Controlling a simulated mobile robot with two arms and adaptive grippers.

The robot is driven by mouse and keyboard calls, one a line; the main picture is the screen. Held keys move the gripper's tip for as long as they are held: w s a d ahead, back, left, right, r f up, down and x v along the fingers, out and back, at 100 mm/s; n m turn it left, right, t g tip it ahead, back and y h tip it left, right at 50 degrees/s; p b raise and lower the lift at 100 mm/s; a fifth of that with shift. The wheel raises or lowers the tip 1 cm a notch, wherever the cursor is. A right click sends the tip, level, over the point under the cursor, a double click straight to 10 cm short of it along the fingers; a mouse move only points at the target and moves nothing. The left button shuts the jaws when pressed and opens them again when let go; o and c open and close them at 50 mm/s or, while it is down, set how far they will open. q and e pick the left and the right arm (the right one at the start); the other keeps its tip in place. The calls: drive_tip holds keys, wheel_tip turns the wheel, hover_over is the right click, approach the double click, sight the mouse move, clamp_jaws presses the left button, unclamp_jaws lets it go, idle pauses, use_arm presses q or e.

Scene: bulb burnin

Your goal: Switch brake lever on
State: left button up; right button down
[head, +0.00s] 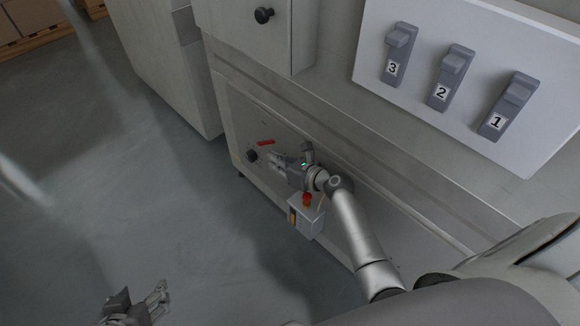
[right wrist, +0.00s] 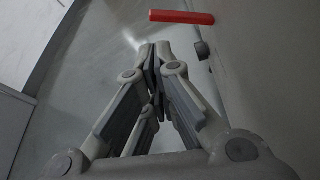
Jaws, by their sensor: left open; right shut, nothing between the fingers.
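A red lever handle (head: 265,142), which looks like the brake lever, lies nearly level in the picture on the low grey front panel. It also shows in the right wrist view (right wrist: 182,17), just beyond the fingertips. My right gripper (head: 272,158) is shut and empty, close beside the red lever in the head view. In the right wrist view its fingertips (right wrist: 157,50) meet, with a visible gap to the lever. My left gripper (head: 162,289) is open and empty over the floor at the lower left.
A dark round knob (head: 251,155) sits on the panel beside the red lever. A small grey box with a red button (head: 307,199) is below my right wrist. A white board (head: 465,120) carries several numbered grey switches. The floor (head: 130,180) at left is clear.

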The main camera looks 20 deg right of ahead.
drive_tip(key=v, duration=0.6)
drive_tip(key=shift+s, duration=0.15)
drive_tip(key=shift+d, duration=0.1)
